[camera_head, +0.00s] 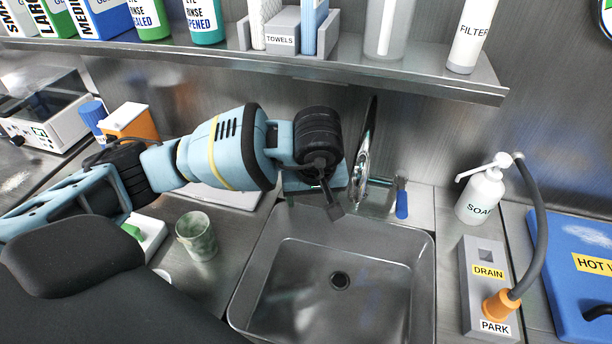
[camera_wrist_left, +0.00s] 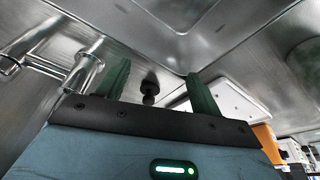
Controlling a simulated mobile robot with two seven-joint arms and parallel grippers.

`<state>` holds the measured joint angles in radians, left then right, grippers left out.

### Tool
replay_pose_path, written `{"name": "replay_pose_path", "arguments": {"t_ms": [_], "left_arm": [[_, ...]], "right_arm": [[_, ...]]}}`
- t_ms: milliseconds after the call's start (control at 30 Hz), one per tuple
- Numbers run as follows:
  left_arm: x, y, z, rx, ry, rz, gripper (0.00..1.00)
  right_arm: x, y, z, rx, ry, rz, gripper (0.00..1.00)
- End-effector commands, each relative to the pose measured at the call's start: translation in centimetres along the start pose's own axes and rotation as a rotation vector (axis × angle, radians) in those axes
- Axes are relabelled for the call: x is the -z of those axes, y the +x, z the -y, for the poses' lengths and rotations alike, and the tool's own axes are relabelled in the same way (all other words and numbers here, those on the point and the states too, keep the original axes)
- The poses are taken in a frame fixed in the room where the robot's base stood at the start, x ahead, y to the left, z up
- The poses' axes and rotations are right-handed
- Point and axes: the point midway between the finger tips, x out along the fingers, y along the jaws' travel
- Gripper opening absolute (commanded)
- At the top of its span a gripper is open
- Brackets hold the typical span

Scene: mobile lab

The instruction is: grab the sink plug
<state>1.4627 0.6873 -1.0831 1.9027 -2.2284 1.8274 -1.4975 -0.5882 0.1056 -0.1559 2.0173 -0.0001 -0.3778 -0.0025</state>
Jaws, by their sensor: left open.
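A small dark knobbed piece, which looks like the sink plug (camera_wrist_left: 150,88), shows between the fingers in the left wrist view. I do not make it out in the head view, where my gripper may cover it. My left gripper (camera_head: 332,203) is above the back edge of the steel sink (camera_head: 285,275), pointing down beside the tap (camera_head: 364,155). Its two green fingers (camera_wrist_left: 160,84) are spread apart in the wrist view, one on each side of the dark piece. I cannot tell whether they touch it. The sink's drain hole (camera_head: 340,280) is open. My right gripper is not in view.
A blue-handled tool (camera_head: 401,203) stands right of the tap. A soap bottle (camera_head: 482,195) and a grey drain/park panel (camera_head: 477,263) with a hose are at the right. A green cup (camera_head: 197,237) stands left of the sink. A steel shelf (camera_head: 300,66) runs overhead.

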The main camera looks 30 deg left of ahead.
Motion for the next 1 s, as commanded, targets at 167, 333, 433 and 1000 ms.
{"name": "replay_pose_path", "arguments": {"t_ms": [167,333,433,1000], "left_arm": [[3.4,0.8,0.0,0.000,-0.006,0.000,0.66],[6.3,1.6,0.0,-0.001,-0.005,0.000,0.66],[7.5,2.0,0.0,-0.001,-0.003,0.000,0.66],[9.3,4.2,0.0,0.001,-0.002,0.004,0.66]], "right_arm": [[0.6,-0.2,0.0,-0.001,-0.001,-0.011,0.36],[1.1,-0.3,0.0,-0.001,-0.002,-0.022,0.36],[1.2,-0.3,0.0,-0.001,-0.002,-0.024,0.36],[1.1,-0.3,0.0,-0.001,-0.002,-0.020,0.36]]}}
